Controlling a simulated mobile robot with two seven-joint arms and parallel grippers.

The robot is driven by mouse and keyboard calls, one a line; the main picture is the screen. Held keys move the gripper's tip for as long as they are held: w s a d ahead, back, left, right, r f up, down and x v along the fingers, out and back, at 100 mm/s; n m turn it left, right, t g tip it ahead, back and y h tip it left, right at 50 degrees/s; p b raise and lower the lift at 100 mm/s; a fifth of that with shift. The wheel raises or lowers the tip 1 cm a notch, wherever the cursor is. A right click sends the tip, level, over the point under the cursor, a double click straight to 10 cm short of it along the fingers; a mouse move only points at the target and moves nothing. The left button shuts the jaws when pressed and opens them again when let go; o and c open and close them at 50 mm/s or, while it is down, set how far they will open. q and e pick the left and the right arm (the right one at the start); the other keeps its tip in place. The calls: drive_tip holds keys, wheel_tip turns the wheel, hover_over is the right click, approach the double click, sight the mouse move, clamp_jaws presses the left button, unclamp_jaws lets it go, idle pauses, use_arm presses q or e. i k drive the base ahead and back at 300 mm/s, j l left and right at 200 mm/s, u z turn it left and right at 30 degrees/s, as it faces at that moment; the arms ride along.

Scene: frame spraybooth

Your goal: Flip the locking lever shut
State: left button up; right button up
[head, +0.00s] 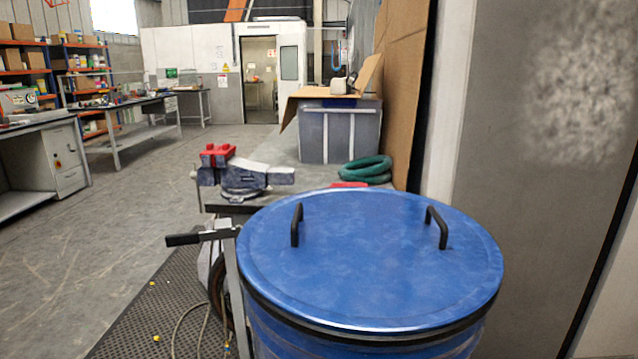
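A blue drum with a blue lid (365,270) stands in front of me. The lid lies flat on the drum and has two upright black handles, one left (296,226) and one right (437,228). A dark band (330,334) runs around the lid's rim. The locking lever (203,237), a grey bar with a black grip, sticks out to the left from the drum's rim, away from the drum's wall. Neither of my grippers shows in the head view.
Behind the drum is a bench with a vise (245,178), a green coiled hose (366,168) and a grey bin (340,132). A grey panel (535,160) stands close on the right. Cables (205,325) hang below the lever. The floor at left (100,240) is mostly clear.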

sight(223, 229)
drive_tip(key=u, duration=0.55)
drive_tip(key=i+j+u, duration=0.1)
drive_tip(key=j, duration=0.3)
drive_tip(key=i+j+u, duration=0.1)
drive_tip(key=j, duration=0.25)
drive_tip(key=i+j+u, duration=0.1)
drive_tip(key=i+j, duration=0.15)
drive_tip(key=i+j+u, duration=0.15)
drive_tip(key=j, duration=0.3)
drive_tip(key=i+j+u, duration=0.25)
drive_tip(key=i, duration=0.15)
drive_tip(key=i+j+u, duration=0.25)
drive_tip(key=i, duration=0.15)
drive_tip(key=i+z, duration=0.25)
drive_tip(key=i, duration=0.25)
drive_tip(key=i+j+z, duration=0.25)
drive_tip(key=i, duration=0.3)
drive_tip(key=i+z, duration=0.15)
drive_tip(key=z, duration=0.25)
drive_tip(key=i+z, duration=0.2)
drive_tip(key=z, duration=0.15)
drive_tip(key=i+z, duration=0.15)
drive_tip(key=z, duration=0.25)
drive_tip(key=i+z, duration=0.1)
drive_tip(key=z, duration=0.3)
drive_tip(key=i+z, duration=0.1)
drive_tip(key=z, duration=0.3)
drive_tip(key=i+j+z, duration=0.1)
drive_tip(key=z, duration=0.3)
